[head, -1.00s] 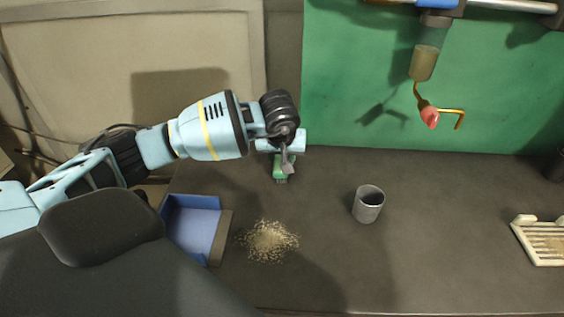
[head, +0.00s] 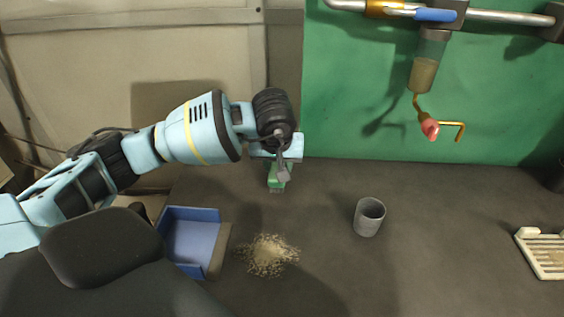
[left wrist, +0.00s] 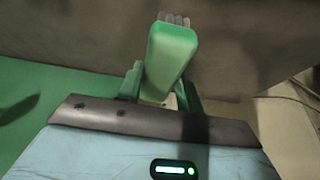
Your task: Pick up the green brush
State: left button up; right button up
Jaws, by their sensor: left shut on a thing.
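The green brush (head: 278,178) is at the back left of the dark table in the head view, partly hidden by my left gripper (head: 283,172). In the left wrist view the brush (left wrist: 169,57) stands out large between the two fingers of my left gripper (left wrist: 160,88), with pale bristles at its far end. The left gripper is shut on the brush. I cannot tell whether the brush touches the table. My right gripper is not in view.
A blue dustpan (head: 191,240) and a pile of crumbs (head: 268,256) lie in front of the brush. A grey cup (head: 369,217) stands to the right. A pale slatted rack (head: 543,254) is at the right edge. A dispenser (head: 427,70) hangs from a rail.

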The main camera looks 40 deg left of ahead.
pick_arm(q)
jog(key=s+d+r, duration=0.1)
jog(key=s+d, duration=0.3)
jog(key=s, duration=0.8)
jog(key=shift+r+b, duration=0.15)
jog(key=shift+b, duration=0.25)
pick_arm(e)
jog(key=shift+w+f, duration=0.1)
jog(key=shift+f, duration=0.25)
pick_arm(q)
jog(key=shift+s, duration=0.1)
